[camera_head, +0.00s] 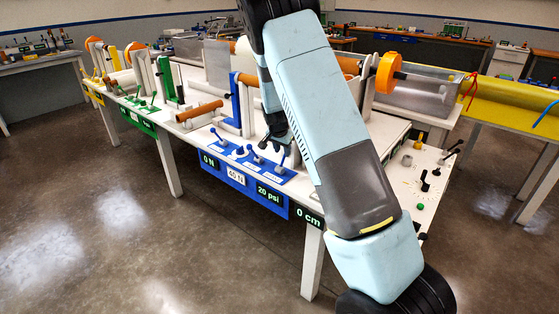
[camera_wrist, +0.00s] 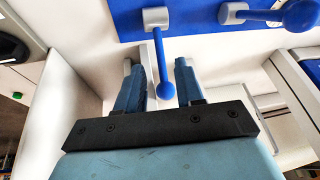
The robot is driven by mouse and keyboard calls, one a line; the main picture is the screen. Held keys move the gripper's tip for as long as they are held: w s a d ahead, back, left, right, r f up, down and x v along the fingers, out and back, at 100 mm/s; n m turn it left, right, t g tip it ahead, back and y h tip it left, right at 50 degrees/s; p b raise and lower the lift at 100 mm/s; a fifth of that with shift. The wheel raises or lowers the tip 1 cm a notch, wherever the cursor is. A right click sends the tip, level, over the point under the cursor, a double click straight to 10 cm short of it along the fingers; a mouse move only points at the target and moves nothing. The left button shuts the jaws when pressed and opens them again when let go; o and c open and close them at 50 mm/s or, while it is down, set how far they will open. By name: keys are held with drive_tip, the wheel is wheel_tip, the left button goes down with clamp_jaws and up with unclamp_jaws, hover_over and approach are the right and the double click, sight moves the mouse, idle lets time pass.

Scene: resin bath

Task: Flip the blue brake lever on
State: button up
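A blue lever (camera_wrist: 160,62) with a grey pivot and a ball end hangs from the blue panel (camera_wrist: 95,18) in the wrist view. Its ball end lies between the fingers of my gripper (camera_wrist: 157,72). The gripper is open, with gaps visible on both sides of the ball. A second blue lever (camera_wrist: 268,15) points right in the wrist view. In the head view my gripper (camera_head: 271,143) is over the blue panel (camera_head: 230,172), near its right-hand levers. Another blue lever (camera_head: 217,135) stands at the panel's left. I cannot read which label says brake.
Displays reading 0 N, 40 N, 20 psi and 0 cm line the table's front edge. An orange roller (camera_head: 199,111) and a blue upright (camera_head: 237,100) stand behind the panel. Black knobs (camera_head: 425,186) stand to the right. The floor (camera_head: 110,240) in front is clear.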

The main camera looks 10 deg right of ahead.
sight(284, 158)
drive_tip(key=x, duration=0.6)
drive_tip(key=shift+w+d+f, duration=0.1)
drive_tip(key=shift+f, duration=0.2)
clamp_jaws()
